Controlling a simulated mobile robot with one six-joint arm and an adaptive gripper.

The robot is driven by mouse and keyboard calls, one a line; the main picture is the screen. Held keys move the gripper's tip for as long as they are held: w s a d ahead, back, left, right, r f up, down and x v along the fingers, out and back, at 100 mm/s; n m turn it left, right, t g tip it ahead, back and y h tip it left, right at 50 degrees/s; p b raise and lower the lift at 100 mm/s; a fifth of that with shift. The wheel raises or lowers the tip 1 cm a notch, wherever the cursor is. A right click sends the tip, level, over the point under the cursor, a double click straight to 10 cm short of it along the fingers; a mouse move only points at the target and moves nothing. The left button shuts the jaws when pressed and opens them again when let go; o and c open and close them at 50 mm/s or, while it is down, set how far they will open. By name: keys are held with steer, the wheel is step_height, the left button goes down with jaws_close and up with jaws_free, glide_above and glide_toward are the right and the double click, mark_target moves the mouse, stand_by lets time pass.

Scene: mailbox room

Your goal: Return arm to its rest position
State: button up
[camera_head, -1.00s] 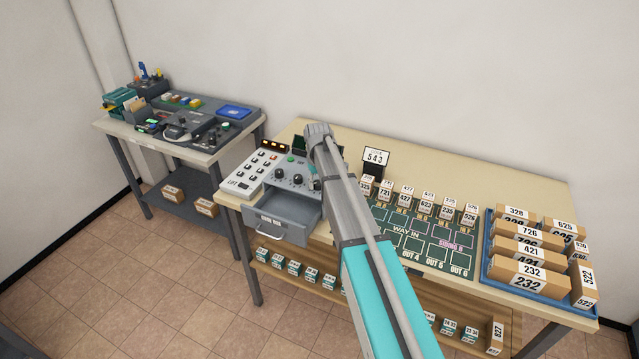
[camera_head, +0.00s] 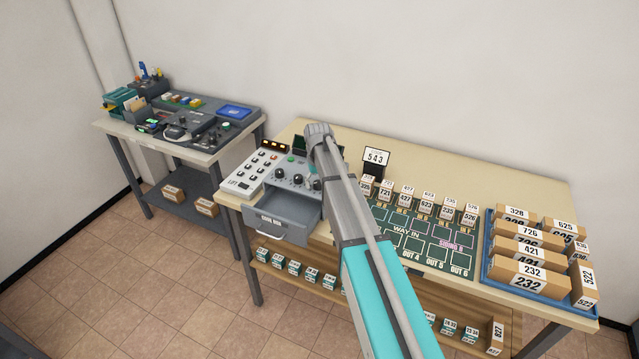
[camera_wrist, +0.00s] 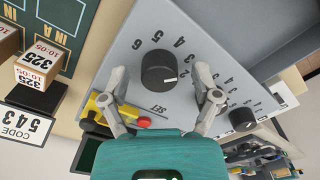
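My arm (camera_head: 362,225) reaches from the lower right of the head view up over the bench to the grey control box (camera_head: 280,178). It hides the right part of that box. In the wrist view my gripper (camera_wrist: 160,70) is open, with its two grey fingers apart and nothing held between them. A black dial (camera_wrist: 159,71) on the grey panel shows between the fingertips. Whether the fingers touch the panel or hover over it I cannot tell. In the head view the fingers are hidden behind my arm.
A grey drawer (camera_head: 284,212) stands open at the bench's left front. Right of my arm are a 543 sign (camera_head: 375,157), several small numbered boxes, a green mat (camera_head: 440,257) and a blue tray (camera_head: 484,262) of boxes. A second table (camera_head: 185,148) stands left.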

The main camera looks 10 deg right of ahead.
steer(key=s, duration=2.9)
steer(key=shift+d+m, duration=0.35)
steer(key=shift+m, duration=0.05)
steer(key=c, duration=0.3)
steer(key=shift+c, duration=0.2)
steer(key=shift+a, duration=0.1)
